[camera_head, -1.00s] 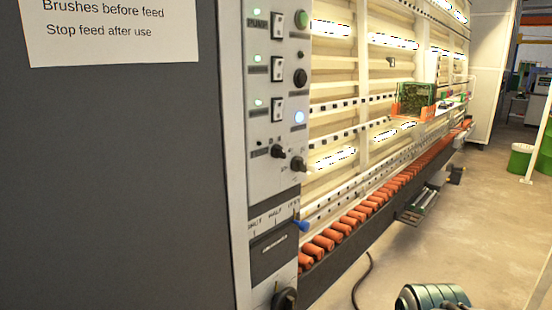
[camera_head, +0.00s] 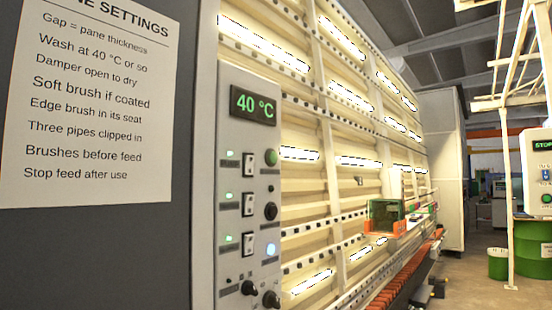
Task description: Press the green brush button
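A round green button (camera_head: 271,157) sits on the grey control panel (camera_head: 237,85), at the upper right below the display reading 40 °C (camera_head: 253,105). Its label is too small to read, so I cannot tell whether it is the brush button. Below it are a black round control (camera_head: 270,211) and a pale blue lit button (camera_head: 270,249). To their left are three rocker switches, the top one (camera_head: 249,165) near the green button, each with a lit green lamp. Another green button (camera_head: 546,198) shows on a separate panel at the far right. My gripper is not in view.
A paper notice (camera_head: 95,110) hangs on the dark cabinet at left. The washer's ribbed frame runs back to the right, with an orange-edged box (camera_head: 385,217) and orange rollers (camera_head: 390,290). Green drums (camera_head: 533,250) stand beyond some open floor at right.

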